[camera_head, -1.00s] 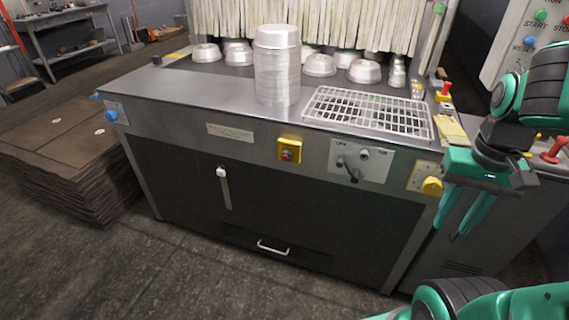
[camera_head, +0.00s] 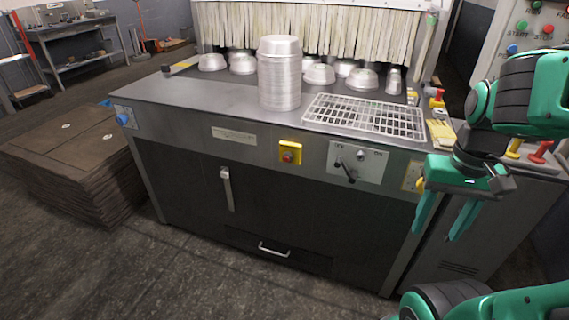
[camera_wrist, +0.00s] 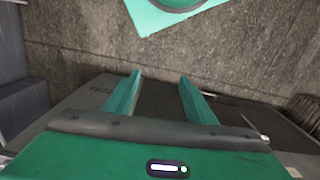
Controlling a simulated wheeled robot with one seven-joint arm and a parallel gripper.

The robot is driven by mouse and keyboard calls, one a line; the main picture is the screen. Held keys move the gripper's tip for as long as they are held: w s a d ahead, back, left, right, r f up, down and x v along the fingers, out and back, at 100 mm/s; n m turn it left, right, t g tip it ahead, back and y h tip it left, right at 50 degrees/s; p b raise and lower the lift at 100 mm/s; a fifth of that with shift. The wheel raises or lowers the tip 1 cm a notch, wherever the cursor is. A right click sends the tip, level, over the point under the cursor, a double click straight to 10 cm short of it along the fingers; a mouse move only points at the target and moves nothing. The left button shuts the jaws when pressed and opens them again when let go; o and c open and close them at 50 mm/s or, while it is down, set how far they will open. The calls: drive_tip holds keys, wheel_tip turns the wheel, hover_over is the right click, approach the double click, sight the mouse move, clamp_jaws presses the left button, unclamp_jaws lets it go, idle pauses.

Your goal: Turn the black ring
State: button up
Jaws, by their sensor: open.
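On the front of the grey machine (camera_head: 205,89), a pale panel (camera_head: 372,166) marked OFF and ON carries a dark rotary switch (camera_head: 346,169) with a lever slanting down to the right. It is the only black turning part I can make out; a separate ring is too small to tell. My gripper (camera_head: 434,236) hangs with its two green fingers apart, pointing down, to the right of that panel and in front of the machine's right end. It is empty and touches nothing visible. The wrist view shows the open fingers (camera_wrist: 158,92) too, with no switch between them.
A yellow knob (camera_head: 420,185) is partly behind my fingers. A pan stack (camera_head: 280,80) and a wire rack (camera_head: 366,115) stand on top. Brown sheets (camera_head: 75,170) are piled left; the front floor is clear.

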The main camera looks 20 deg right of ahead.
drive_tip(key=w+d+f+n+h, duration=0.1)
drive_tip(key=w+f+n+h, duration=0.45)
drive_tip(key=w, duration=0.85)
drive_tip(key=n+t+h, duration=0.4)
drive_tip(key=n+t, duration=1.2)
drive_tip(key=n, duration=0.6)
approach(287, 160)
drive_tip(key=shift+y, duration=0.25)
drive_tip(key=x, duration=0.9)
drive_tip(key=shift+d+r, duration=0.15)
